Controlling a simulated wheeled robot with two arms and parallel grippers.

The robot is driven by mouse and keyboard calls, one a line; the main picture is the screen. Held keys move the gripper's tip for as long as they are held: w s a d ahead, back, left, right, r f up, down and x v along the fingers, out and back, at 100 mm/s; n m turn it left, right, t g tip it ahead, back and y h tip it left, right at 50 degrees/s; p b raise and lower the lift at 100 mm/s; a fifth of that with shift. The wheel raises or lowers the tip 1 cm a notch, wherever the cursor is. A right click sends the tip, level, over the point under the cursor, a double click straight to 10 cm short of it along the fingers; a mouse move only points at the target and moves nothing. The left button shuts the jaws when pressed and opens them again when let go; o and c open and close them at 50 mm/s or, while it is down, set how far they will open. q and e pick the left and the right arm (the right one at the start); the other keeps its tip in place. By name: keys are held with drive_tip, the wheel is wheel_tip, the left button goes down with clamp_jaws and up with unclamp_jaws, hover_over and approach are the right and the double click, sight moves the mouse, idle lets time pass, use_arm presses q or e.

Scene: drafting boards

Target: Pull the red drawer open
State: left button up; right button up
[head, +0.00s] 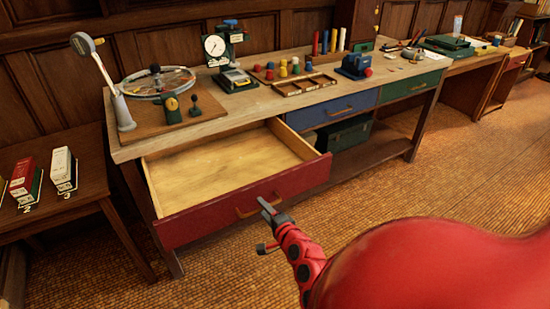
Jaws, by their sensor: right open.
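The red drawer (195,224) under the left end of the workbench stands well pulled out, and its pale wooden inside is empty. Its brass handle (241,213) is on the red front. My right gripper (265,226) is open in front of the drawer front, at the handle. Its upper finger overlaps the right part of the handle in the picture. I cannot tell whether it touches the handle. My left gripper is not in view.
The bench top (260,104) holds a wheel, gauges, pegs and trays. A blue drawer (330,108) and a green drawer (410,89) are shut. A side table (60,215) with small boxes stands at left. The floor in front is clear.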

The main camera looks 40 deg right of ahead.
drive_tip(key=p+v, duration=0.2)
drive_tip(key=v, duration=1.5)
drive_tip(key=shift+w, duration=0.1)
